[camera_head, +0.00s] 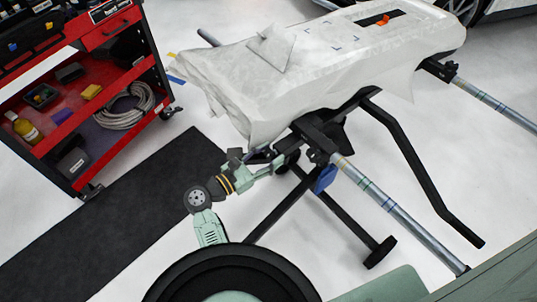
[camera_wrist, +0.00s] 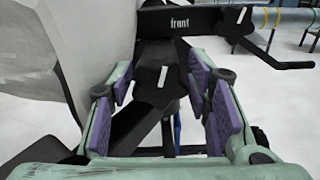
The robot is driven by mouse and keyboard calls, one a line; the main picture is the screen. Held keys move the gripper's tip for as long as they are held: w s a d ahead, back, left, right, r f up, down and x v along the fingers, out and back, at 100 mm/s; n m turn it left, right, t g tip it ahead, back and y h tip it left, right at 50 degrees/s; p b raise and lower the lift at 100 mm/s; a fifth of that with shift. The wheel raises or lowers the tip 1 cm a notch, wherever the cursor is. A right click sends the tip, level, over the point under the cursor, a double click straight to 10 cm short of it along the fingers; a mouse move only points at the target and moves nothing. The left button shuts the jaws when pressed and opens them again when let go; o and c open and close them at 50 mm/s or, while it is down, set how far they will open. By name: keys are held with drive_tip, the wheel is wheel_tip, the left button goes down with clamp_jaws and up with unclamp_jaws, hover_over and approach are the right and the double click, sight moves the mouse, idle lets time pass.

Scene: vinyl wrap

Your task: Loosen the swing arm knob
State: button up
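A black lobed knob with a white line (camera_wrist: 160,88) sits on the stand near the middle of the wrist view, between my fingers. My gripper (camera_wrist: 160,80) is open, with its purple pads on the left and right of the knob; I cannot tell whether either pad touches it. A second black knob with a white mark (camera_wrist: 238,24) is on the stand at upper right. I cannot tell which is the swing arm knob. In the head view my gripper (camera_head: 264,160) is at the near end of the black stand (camera_head: 318,140), where the knob is too small to make out.
A white-wrapped panel (camera_head: 310,75) lies on the stand, its loose film hanging close to my gripper. Stand legs (camera_head: 410,175) and a grey tube (camera_head: 390,205) reach to the right. A red tool cart (camera_head: 110,110) and a black mat (camera_head: 110,215) are at left.

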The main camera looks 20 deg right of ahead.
drive_tip(key=c, duration=0.7)
drive_tip(key=shift+n, duration=0.8)
drive_tip(key=o, duration=1.1)
drive_tip(key=shift+o, duration=0.2)
drive_tip(key=shift+a, duration=0.1)
drive_tip(key=v, duration=1.1)
drive_tip(key=shift+a, duration=0.35)
drive_tip(key=shift+s, duration=0.15)
